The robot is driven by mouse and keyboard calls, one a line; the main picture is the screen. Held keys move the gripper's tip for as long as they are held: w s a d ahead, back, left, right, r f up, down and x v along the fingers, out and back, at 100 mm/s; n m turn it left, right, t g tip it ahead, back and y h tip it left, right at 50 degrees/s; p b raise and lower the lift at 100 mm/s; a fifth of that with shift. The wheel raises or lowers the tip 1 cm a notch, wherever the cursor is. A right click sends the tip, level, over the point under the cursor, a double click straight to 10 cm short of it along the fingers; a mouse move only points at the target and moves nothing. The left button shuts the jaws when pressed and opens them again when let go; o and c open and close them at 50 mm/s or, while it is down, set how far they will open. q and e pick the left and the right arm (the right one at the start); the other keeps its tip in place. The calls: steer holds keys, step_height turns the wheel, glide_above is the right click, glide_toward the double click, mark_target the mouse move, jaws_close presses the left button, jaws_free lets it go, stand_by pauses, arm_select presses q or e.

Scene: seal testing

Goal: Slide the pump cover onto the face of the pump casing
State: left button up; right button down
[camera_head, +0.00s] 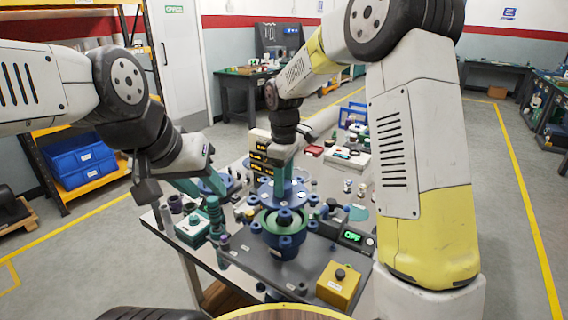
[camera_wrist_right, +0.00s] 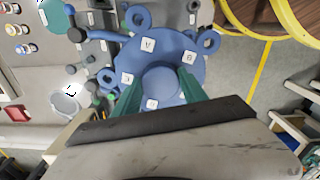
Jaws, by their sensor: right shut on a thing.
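The pump cover is a blue disc with ears around its rim and small white labels (camera_wrist_right: 140,62). In the head view the cover (camera_head: 268,196) is held by my right gripper (camera_head: 282,178), just above and behind the pump casing. In the right wrist view the green fingers of the right gripper (camera_wrist_right: 162,92) are shut on its central boss. The pump casing (camera_head: 284,240) is blue with a green ring at its top and stands on a grey plate. Whether the cover touches it cannot be told. My left gripper (camera_head: 172,188) is at the left, apart from both; its jaw opening is unclear.
A green-white box (camera_head: 192,230) stands left of the casing. A yellow box (camera_head: 338,285) and a display reading OFF (camera_head: 352,237) are at its right. Small parts crowd the table behind. The front of the grey plate (camera_head: 270,270) has some bare room.

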steer(key=shift+w, duration=0.35)
steer(key=shift+w+f, duration=0.1)
steer(key=shift+f, duration=1.9)
steer(key=shift+d+f, duration=0.1)
steer(key=shift+f, duration=0.1)
steer(key=shift+f, duration=0.7)
steer(key=shift+f, duration=0.15)
steer(key=shift+f, duration=0.45)
steer(key=shift+f, duration=0.65)
stand_by(0.7)
steer(key=c, duration=0.6)
jaws_free()
